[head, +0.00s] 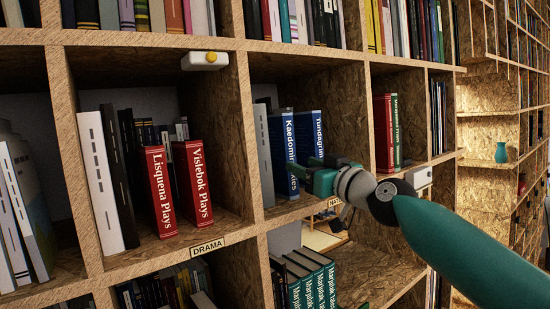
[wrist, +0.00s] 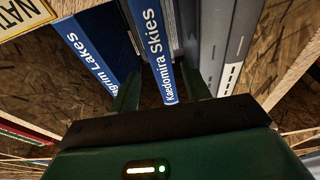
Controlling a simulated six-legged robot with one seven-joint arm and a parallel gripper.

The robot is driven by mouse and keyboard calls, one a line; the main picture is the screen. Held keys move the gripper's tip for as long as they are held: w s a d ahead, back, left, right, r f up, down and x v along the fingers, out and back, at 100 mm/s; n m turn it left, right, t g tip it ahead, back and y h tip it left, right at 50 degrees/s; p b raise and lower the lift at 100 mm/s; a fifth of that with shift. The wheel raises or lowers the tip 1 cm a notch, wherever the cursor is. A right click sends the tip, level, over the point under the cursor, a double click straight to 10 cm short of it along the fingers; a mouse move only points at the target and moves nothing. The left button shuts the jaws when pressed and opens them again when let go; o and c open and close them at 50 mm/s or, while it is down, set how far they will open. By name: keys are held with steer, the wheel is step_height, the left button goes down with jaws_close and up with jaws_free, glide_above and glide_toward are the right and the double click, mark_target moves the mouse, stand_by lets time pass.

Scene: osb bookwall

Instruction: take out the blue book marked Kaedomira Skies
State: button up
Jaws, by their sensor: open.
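The blue book marked Kaedomira Skies (head: 278,140) stands upright on the middle shelf, its white title partly hidden by my gripper (head: 303,172) in the head view. In the wrist view its spine (wrist: 158,45) lies between the two dark green fingers of my gripper (wrist: 160,88). The fingers are open, one on each side of the spine. I cannot tell whether either finger touches the book. Another blue book, marked Tundagrim Lakes (head: 310,135), stands just right of it in the head view; it also shows in the wrist view (wrist: 88,48).
A grey book (head: 263,150) stands left of the blue books; grey spines (wrist: 225,45) show beside the right finger. Wooden uprights bound the compartment. Red books marked Lisquena Plays (head: 160,195) and Vislebok Plays (head: 193,185) stand in the left compartment, above a DRAMA label (head: 207,247).

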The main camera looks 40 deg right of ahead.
mark_target(293, 160)
steer(key=shift+w, duration=0.15)
steer(key=shift+x, duration=2.85)
steer(key=shift+r, duration=0.15)
jaws_close()
steer(key=shift+r+v, duration=0.15)
steer(key=shift+v, duration=0.65)
steer(key=shift+r+v, duration=0.15)
steer(key=shift+v, duration=0.65)
